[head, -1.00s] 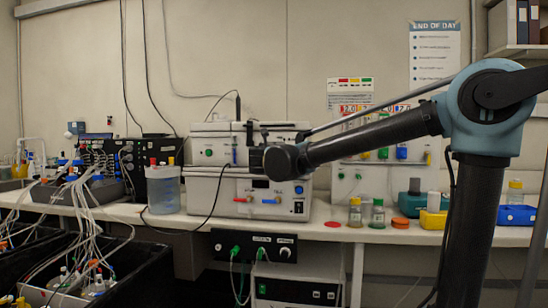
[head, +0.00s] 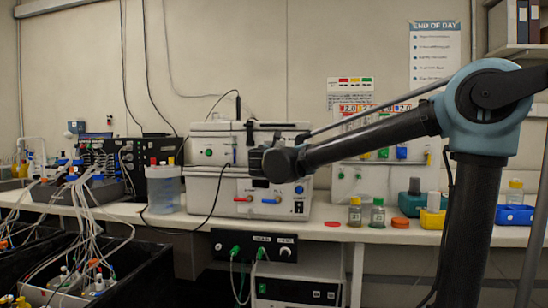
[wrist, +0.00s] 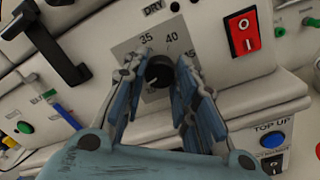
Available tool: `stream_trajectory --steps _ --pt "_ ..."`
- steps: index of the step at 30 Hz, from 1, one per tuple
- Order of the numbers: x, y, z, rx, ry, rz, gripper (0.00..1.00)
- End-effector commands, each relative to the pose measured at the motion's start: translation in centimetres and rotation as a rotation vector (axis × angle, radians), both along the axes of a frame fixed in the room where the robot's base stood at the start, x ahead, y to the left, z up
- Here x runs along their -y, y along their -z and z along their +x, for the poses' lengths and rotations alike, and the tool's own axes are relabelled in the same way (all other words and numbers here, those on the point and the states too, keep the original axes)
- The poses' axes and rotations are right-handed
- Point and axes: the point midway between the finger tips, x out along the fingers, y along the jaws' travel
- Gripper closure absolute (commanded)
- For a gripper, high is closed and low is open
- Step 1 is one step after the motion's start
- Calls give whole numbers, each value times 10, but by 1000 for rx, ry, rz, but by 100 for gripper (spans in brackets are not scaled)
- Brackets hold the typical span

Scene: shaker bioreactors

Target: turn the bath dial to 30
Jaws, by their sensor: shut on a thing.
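The bath dial (wrist: 157,70) is a round black knob on the white front panel, with a printed scale around it. The numbers 35 and 40 show above it, and the word DRY stands higher up. My gripper (wrist: 161,78) has its two blue-grey fingers on either side of the knob and is shut on it. The fingers cover much of the lower scale, and I cannot read the dial's setting. In the head view, my wrist end (head: 280,163) is at the front of the white bath unit (head: 210,188), and the dial is hidden behind it.
A red rocker switch (wrist: 243,33) is right of the dial. A black handle (wrist: 52,45) is at upper left. A blue TOP UP button (wrist: 272,139) is at lower right. In the head view, bottles (head: 377,215) stand on the bench to the right.

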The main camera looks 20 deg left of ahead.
Motion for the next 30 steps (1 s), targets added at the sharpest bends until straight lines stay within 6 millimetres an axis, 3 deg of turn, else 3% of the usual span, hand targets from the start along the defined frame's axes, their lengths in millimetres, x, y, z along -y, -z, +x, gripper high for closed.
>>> stream_trajectory --steps 30 --pt "2 4 0 -64 7 883 98"
